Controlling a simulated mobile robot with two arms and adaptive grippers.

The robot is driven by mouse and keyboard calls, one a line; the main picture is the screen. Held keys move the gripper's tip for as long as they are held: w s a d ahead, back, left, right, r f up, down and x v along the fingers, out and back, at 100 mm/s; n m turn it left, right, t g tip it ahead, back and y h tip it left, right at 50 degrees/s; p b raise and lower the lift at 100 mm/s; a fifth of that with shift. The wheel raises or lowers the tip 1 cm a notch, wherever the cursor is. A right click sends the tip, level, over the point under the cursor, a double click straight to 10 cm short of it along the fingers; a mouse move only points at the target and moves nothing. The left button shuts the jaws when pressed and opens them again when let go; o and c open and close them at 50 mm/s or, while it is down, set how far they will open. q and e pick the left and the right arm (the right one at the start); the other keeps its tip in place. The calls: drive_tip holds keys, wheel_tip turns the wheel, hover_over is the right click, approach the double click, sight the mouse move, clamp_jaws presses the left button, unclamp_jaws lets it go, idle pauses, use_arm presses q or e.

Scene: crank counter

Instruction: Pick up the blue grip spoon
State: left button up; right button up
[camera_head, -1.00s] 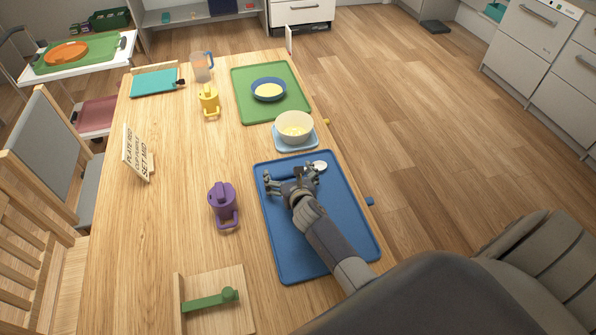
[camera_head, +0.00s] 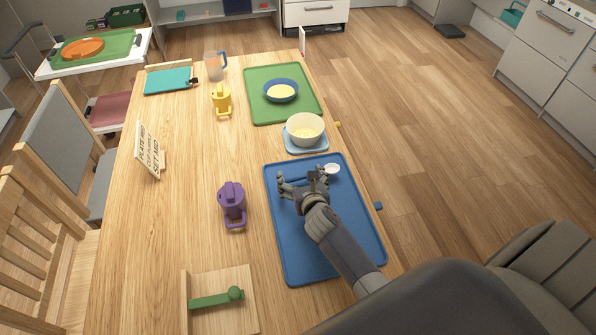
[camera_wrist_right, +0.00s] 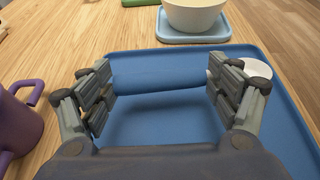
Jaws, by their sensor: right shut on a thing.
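The blue grip spoon has a thick blue handle and a white bowl (camera_head: 332,169); it lies at the far end of the blue tray (camera_head: 335,245). In the right wrist view its handle (camera_wrist_right: 158,81) runs crosswise between the two fingers, with the white bowl (camera_wrist_right: 254,68) beyond the right finger. My right gripper (camera_head: 303,180) is low over the tray, its fingers spread wide and shut on the handle lengthwise. The fingers hide the handle's ends. I cannot tell whether the spoon is clear of the tray. My left gripper is not in view.
A cream bowl (camera_head: 304,128) on a light blue mat stands just beyond the tray. A purple cup (camera_head: 232,203) stands left of it. A green crank (camera_head: 216,299) is at the near left.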

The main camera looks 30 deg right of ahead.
drive_tip(key=s+a, duration=0.1)
drive_tip(key=s, duration=0.3)
drive_tip(key=s+a+b, duration=0.1)
drive_tip(key=s, duration=0.4)
drive_tip(key=s+a+b, duration=0.1)
drive_tip(key=s, duration=0.4)
drive_tip(key=shift+s+a+r, duration=0.1)
drive_tip(key=shift+a+r, duration=0.1)
drive_tip(key=shift+a, duration=0.2)
